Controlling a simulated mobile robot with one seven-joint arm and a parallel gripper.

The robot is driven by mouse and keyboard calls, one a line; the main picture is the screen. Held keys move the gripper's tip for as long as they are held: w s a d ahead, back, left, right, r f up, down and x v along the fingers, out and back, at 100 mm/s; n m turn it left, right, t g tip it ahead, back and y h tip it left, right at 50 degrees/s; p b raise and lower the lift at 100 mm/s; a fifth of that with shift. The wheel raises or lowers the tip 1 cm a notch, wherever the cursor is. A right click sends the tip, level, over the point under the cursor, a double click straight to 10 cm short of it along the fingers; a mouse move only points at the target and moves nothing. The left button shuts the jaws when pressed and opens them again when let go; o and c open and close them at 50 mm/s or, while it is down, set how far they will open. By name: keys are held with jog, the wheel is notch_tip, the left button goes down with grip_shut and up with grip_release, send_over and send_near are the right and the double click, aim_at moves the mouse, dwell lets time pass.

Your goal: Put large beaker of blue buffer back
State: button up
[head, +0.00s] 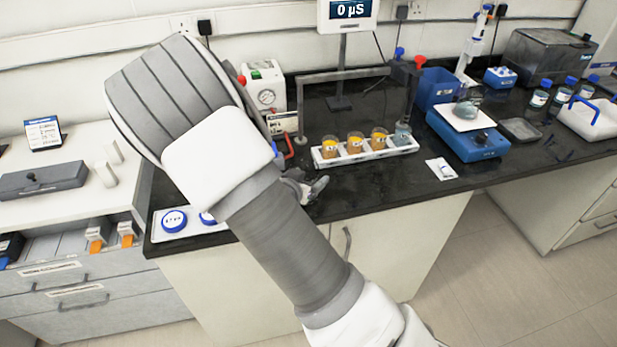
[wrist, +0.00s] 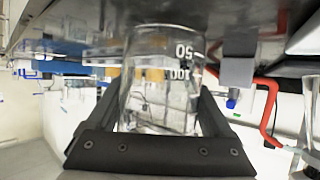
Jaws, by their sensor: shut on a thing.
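My gripper (wrist: 160,150) is shut on a clear glass beaker (wrist: 160,95), with its two dark fingers on either side of the glass. The beaker carries white marks 50 and 100 and looks clear; I cannot make out blue liquid in it. The wrist view shows the dark bench top along its upper edge. In the head view my gripper (head: 308,187) is at the bench's front edge, mostly behind my arm, and the held beaker is hidden. A white rack (head: 365,154) holds several small beakers: orange ones and a grey-blue one (head: 402,134) at its right end.
A blue device (head: 470,138) with a white plate and a grey-blue item stands right of the rack. A meter display (head: 347,12) rises behind. A white tray with blue-lidded dishes (head: 174,221) lies at the front left. Dark bench right of the rack is partly clear.

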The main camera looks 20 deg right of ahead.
jog(key=shift+f, duration=0.1)
jog(key=o, duration=1.3)
